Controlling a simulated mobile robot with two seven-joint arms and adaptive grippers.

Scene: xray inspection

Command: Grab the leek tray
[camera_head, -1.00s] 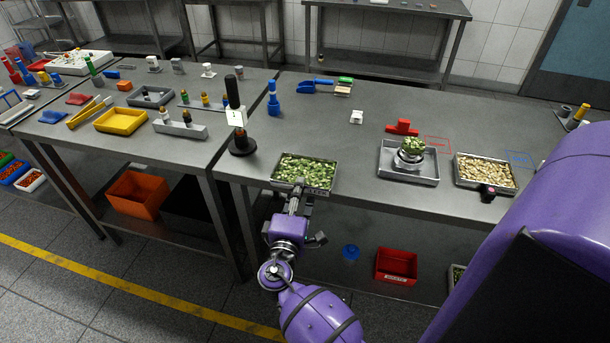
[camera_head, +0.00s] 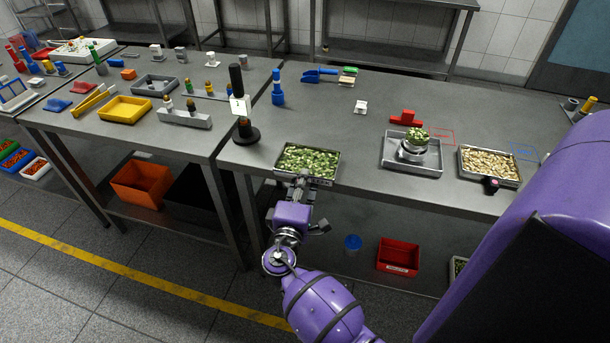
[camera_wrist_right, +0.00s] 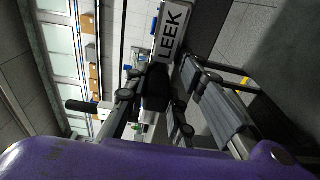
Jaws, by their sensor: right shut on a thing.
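The leek tray is a shallow metal tray (camera_head: 322,182) filled with chopped green pieces. It sits at the front edge of the middle table in the head view. My right gripper (camera_head: 301,183) reaches up from below and is shut on the tray's front side. The wrist view shows the gripper (camera_wrist_right: 158,85) close to the label; the exact finger contact is partly hidden. My left gripper is not in view.
A black post on a round base (camera_head: 246,134) stands left of the tray. A red bin (camera_head: 398,256) lies below. Table space behind the tray is clear.

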